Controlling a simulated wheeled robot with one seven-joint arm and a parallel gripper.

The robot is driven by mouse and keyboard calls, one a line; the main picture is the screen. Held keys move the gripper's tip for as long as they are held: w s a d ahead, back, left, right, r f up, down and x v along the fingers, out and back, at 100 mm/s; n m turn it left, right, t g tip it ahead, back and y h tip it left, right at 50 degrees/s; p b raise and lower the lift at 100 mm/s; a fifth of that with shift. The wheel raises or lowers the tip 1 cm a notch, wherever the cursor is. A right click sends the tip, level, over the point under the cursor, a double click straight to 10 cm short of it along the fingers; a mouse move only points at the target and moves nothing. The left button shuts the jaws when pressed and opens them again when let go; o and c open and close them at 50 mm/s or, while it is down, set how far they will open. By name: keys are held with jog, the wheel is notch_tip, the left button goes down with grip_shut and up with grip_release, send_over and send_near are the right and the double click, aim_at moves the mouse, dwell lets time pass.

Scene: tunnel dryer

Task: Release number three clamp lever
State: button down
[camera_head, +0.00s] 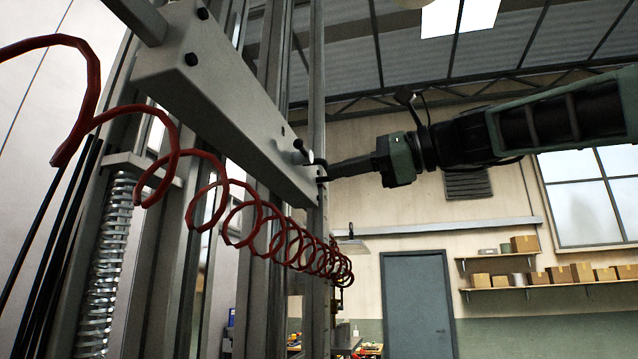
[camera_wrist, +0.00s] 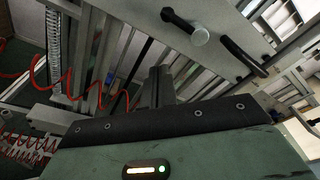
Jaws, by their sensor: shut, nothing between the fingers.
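A grey steel beam (camera_head: 215,85) runs along the machine frame and carries small dark fittings. A short black lever with a rounded end (camera_head: 302,150) sticks out near its right end. In the wrist view a black lever with a pale round end (camera_wrist: 186,26) and a slim black bar (camera_wrist: 243,55) sit on the grey plate (camera_wrist: 215,25). No number is readable, so I cannot tell which is number three. My gripper (camera_head: 322,171) is shut and empty, its tip close to the beam's right end beside the short lever. Contact cannot be told. It also shows in the wrist view (camera_wrist: 160,84).
A coiled red hose (camera_head: 235,215) hangs across the front of the upright rails, below the beam and my gripper. A metal spring (camera_head: 108,240) stands at the left. A blue-grey door (camera_head: 417,303) and shelves with boxes (camera_head: 545,280) are far behind. Open air lies right of the frame.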

jog(key=shift+b+v, duration=0.35)
jog(key=shift+v, duration=1.6)
jog(key=shift+w+r, duration=0.1)
jog(key=shift+w, duration=0.1)
